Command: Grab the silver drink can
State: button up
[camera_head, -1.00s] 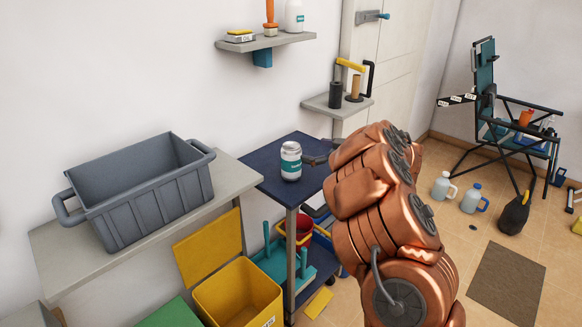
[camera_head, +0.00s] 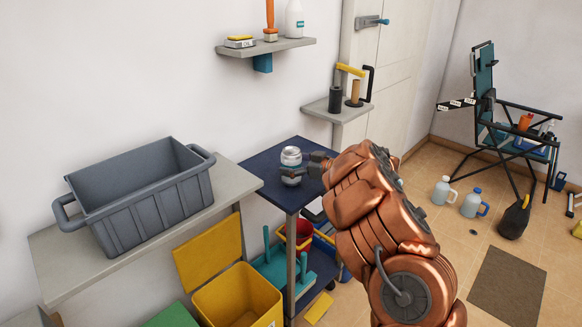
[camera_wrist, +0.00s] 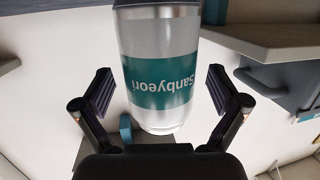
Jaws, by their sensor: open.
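The silver drink can (camera_head: 291,157) with a teal label stands upright on the dark blue table (camera_head: 268,170). In the wrist view the can (camera_wrist: 158,45) fills the middle and appears upside down, its teal band reading "Sanbyeori". My gripper (camera_head: 295,172) is at the can, in front of its lower half in the head view. In the wrist view my gripper (camera_wrist: 162,94) is open, one finger on each side of the can, with a visible gap on both sides. The bottom of the can's label is partly hidden by the gripper in the head view.
A grey crate (camera_head: 150,205) stands on the pale shelf (camera_head: 60,270) to the left. A wall shelf (camera_head: 268,47) with a white bottle is above.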

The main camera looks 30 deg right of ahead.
jog(key=shift+w+a+f, duration=0.1)
jog(key=shift+w+a, duration=0.05)
jog(key=shift+w, duration=0.1)
jog(key=c, duration=0.9)
